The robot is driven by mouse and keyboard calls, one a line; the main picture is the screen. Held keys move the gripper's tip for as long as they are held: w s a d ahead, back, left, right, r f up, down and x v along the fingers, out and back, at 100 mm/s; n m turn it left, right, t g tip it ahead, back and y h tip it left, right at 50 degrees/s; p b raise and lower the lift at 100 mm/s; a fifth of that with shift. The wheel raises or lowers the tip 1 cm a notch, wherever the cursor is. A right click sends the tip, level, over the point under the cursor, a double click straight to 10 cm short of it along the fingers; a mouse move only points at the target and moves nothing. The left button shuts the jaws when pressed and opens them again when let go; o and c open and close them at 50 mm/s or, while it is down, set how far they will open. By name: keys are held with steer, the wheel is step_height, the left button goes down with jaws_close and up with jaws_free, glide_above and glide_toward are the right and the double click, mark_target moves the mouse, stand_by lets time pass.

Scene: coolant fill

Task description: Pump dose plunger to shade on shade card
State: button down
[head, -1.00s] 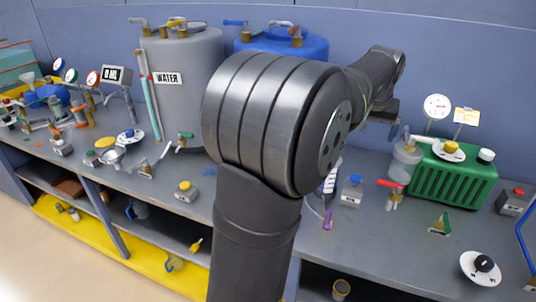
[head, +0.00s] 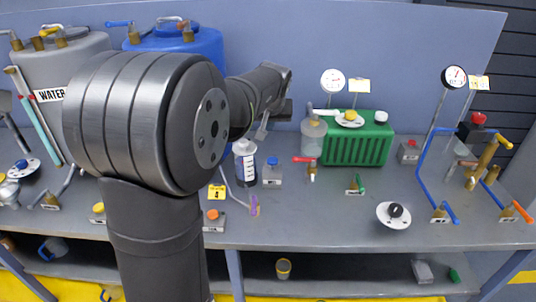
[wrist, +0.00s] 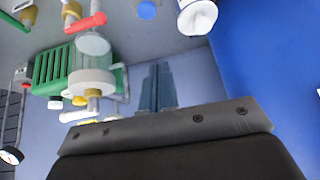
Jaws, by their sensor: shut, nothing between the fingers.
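A clear jar (head: 312,138) with a pale plunger handle (head: 326,112) on top, which looks like the dose plunger, stands at the left end of the green ribbed box. In the wrist view the jar (wrist: 92,62) appears upside down at the left. A small white and yellow card (head: 359,86) on a thin post, probably the shade card, stands behind the green box; its shades are too small to read. My gripper (head: 263,126) is left of the jar and apart from it. Its fingers (wrist: 156,75) are shut and empty in the wrist view.
The green box (head: 357,145) has a gauge (head: 333,82) behind it. A white bottle (head: 245,163), a blue-button box (head: 272,172) and a red-handled valve (head: 311,168) stand nearby. Blue pipework (head: 425,165) rises at right. My arm hides part of the left bench. The front right bench has free room.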

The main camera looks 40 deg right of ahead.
steer(key=f, duration=0.1)
steer(key=f+h, duration=0.1)
steer(key=f, duration=0.1)
steer(key=f+t+h, duration=0.1)
steer(key=f, duration=0.1)
steer(key=shift+s+d+f, duration=0.2)
steer(key=shift+s+d, duration=0.05)
steer(key=shift+s, duration=0.15)
steer(key=shift+f, duration=0.1)
glide_above(273, 157)
steer(key=s+a, duration=0.2)
step_height(273, 157, down, 7)
steer(key=shift+a+f, duration=0.1)
step_height(273, 157, down, 2)
steer(key=shift+f, duration=0.85)
